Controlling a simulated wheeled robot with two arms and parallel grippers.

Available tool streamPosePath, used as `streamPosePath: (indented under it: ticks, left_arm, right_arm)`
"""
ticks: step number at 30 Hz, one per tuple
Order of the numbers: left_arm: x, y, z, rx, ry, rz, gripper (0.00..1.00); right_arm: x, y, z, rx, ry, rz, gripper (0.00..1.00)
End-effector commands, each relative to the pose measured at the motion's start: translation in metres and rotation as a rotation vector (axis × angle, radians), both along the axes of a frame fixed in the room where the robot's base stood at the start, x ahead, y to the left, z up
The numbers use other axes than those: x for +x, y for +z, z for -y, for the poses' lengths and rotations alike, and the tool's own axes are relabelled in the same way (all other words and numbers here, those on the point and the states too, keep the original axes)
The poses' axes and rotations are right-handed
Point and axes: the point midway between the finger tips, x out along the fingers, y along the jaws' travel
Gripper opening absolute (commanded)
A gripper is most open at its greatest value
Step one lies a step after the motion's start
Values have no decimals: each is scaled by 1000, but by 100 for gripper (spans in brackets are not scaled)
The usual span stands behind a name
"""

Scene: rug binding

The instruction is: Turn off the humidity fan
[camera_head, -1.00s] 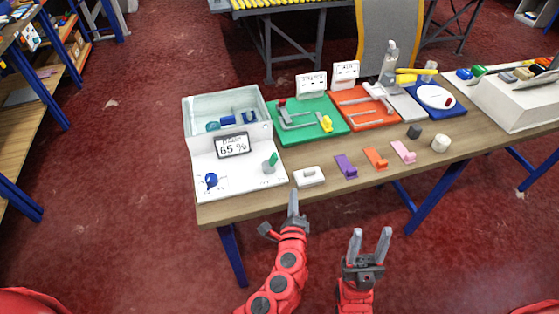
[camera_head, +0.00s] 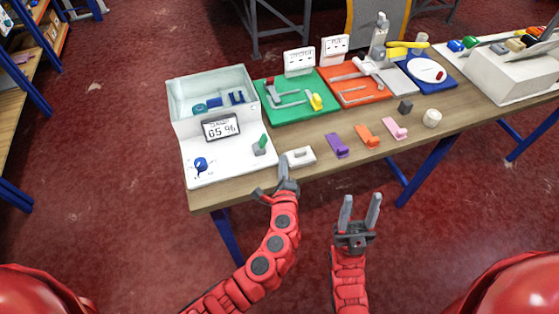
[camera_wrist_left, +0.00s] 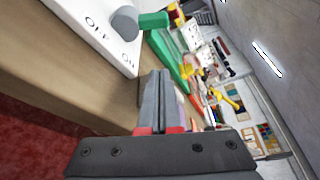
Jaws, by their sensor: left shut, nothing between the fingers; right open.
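The white humidity unit (camera_head: 225,165) stands at the table's left end, with a clear bin at its back and a display (camera_head: 220,127) reading 65 %. Its switch has a grey base and a green lever (camera_head: 263,141), which leans up and right in the head view. In the left wrist view the green lever (camera_wrist_left: 153,20) is beside the printed words OFF and ON. My left gripper (camera_head: 284,163) is shut and empty near the table's front edge, apart from the lever and closer to the camera. My right gripper (camera_head: 360,208) is open and empty in front of the table.
A white block (camera_head: 299,156) lies close to the right of my left gripper's tips. Purple (camera_head: 337,146), orange (camera_head: 367,136) and pink (camera_head: 394,128) pieces line the front edge. A green board (camera_head: 290,113) lies right of the unit.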

Motion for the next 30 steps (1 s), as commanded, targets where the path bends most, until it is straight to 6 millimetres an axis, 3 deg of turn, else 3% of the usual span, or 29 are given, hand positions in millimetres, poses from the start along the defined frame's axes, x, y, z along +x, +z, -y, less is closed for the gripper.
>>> streamPosePath:
  ticks: [6, 14, 19, 30]
  left_arm:
    - [40, -2, -1, -1, 6, 2, 0]
    - [76, -9, -2, 0, 5, 0, 0]
    - [67, 4, -23, 2, 2, -1, 0]
    - [63, 7, -35, -2, 1, 0, 0]
  right_arm:
    - [0, 10, 0, 0, 0, 0, 50]
    - [0, 13, 0, 0, 0, 0, 50]
    - [0, 34, 0, 0, 0, 0, 50]
    - [0, 40, 0, 0, 0, 0, 50]
